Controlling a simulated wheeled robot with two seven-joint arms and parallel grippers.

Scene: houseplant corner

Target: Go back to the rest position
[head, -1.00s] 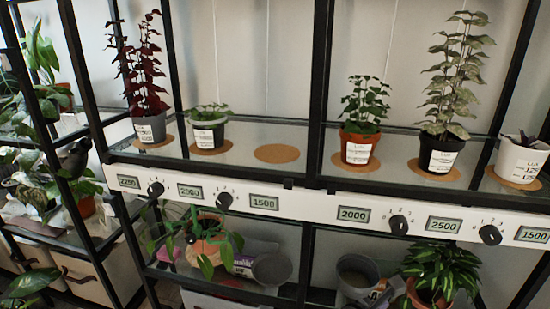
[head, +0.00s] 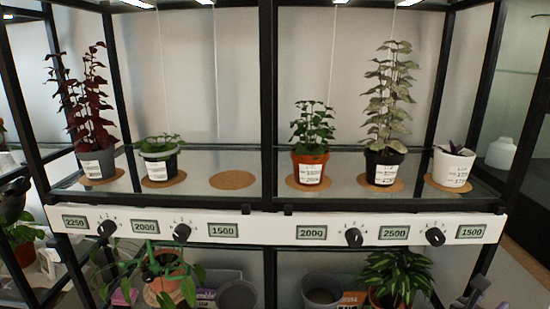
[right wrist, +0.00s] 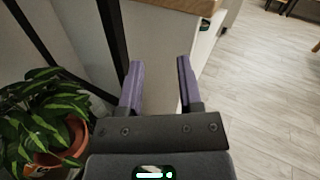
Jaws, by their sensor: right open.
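My right gripper (head: 470,293) shows at the lower right edge of the head view, in front of the shelf's lower level. In the right wrist view my right gripper (right wrist: 160,80) has its two purple fingers apart, with nothing between them. A leafy plant in an orange pot (right wrist: 60,143) is left of the fingers there, apart from them. My left gripper is not in view.
A black-framed plant shelf (head: 268,120) fills the head view, with several potted plants on cork mats. One cork mat (head: 233,180) is bare. A white panel (head: 275,228) has dials and number displays. Wooden floor (right wrist: 265,90) is clear at the right.

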